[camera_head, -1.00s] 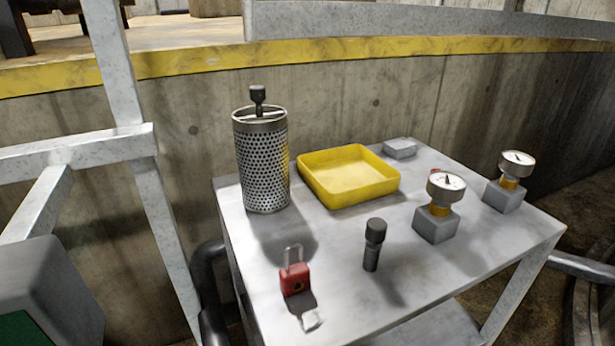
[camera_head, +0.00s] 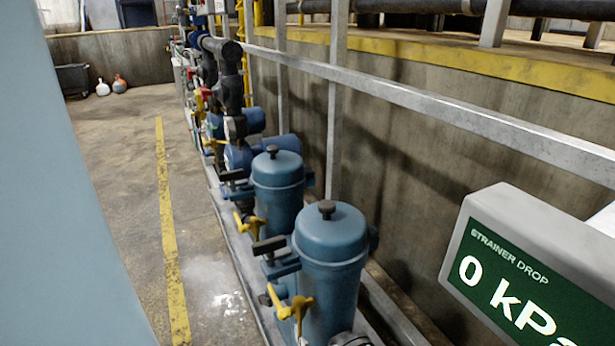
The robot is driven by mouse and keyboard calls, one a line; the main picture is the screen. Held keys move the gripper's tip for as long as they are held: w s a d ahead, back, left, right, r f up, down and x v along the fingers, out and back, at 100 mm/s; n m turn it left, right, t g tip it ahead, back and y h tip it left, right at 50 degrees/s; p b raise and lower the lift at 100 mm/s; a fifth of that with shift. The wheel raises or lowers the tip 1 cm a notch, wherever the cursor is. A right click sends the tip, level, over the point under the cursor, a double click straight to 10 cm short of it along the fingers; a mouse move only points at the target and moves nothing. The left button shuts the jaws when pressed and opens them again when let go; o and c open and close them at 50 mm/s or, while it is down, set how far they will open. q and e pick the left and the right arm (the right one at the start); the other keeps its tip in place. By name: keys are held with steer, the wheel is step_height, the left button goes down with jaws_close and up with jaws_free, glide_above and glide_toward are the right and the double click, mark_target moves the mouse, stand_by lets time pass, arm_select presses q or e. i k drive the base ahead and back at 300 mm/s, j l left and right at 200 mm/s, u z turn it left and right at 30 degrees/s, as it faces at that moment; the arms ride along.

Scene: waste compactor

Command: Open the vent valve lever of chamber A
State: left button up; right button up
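Two blue strainer chambers stand along the wall: a nearer one (camera_head: 332,262) and a farther one (camera_head: 278,196), each with a black knob on its lid. A yellow lever (camera_head: 298,308) is at the lower left of the nearer chamber. Another yellow lever (camera_head: 250,224) is beside the farther one. Black-ended handles also stick out to the left of the nearer chamber (camera_head: 269,245) and the farther one (camera_head: 231,174). I see no letter marking chamber A and cannot tell which lever is the vent valve. Neither gripper is in view.
A display (camera_head: 530,272) at right reads "STRAINER DROP 0 kPa". A grey rail (camera_head: 430,98) and post (camera_head: 335,110) run by the concrete wall. More blue pipework (camera_head: 238,155) stands beyond. The floor (camera_head: 115,175) with a yellow line (camera_head: 167,220) is clear at left.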

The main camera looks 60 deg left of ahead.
mark_target(283, 313)
steer(key=k+j+u, duration=0.1)
steer(key=u, duration=1.75)
